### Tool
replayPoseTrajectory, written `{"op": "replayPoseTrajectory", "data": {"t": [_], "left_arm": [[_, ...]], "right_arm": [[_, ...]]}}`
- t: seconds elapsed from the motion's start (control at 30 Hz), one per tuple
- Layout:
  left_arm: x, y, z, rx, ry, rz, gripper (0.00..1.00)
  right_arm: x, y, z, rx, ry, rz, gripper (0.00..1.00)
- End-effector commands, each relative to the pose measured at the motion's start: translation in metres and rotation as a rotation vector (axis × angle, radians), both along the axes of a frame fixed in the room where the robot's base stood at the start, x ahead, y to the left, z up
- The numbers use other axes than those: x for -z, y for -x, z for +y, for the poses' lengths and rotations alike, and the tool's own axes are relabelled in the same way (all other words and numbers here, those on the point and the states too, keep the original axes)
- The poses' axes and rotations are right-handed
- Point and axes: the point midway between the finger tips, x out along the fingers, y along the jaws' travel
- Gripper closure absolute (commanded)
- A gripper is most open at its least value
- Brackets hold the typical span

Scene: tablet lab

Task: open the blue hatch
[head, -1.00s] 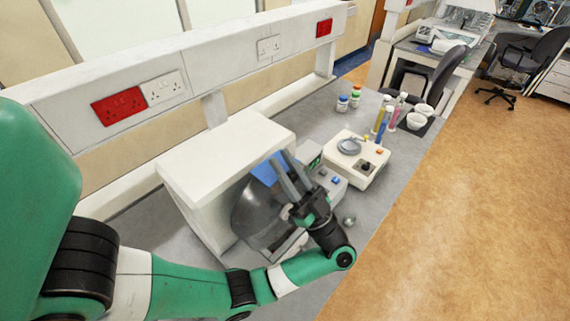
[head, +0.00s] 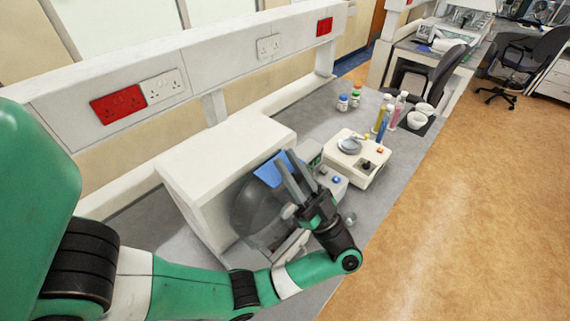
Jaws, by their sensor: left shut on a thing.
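The blue hatch (head: 266,176) is a small blue panel on the upper part of the dark grey rounded drum (head: 250,207) of the white machine (head: 222,155). It stands tilted, and my fingers hide part of it. My left gripper (head: 286,163) comes from the lower right, with its two long grey fingers reaching up to the hatch's right edge. It is shut on the hatch; the exact contact is hard to see. My right gripper is out of view.
Just right of the fingers is a control box with buttons (head: 334,181), then a cream device with a round pan (head: 350,146). Several coloured tubes (head: 385,119), white bowls (head: 417,120) and two small bottles (head: 343,103) stand farther back. The bench's front edge borders open floor.

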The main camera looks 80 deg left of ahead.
Motion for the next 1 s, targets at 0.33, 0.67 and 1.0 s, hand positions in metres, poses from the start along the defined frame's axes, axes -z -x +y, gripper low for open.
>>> {"op": "replayPoseTrajectory", "data": {"t": [0.33,0.67,1.0], "left_arm": [[0.001,-0.022,-0.033,0.001,-0.002,-0.001,1.00],[0.000,-0.022,-0.032,0.001,-0.001,0.000,0.48],[0.002,-0.023,-0.034,0.001,-0.002,-0.001,0.45]], "right_arm": [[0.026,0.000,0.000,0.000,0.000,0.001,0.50],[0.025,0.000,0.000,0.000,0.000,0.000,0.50],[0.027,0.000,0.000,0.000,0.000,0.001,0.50]]}}
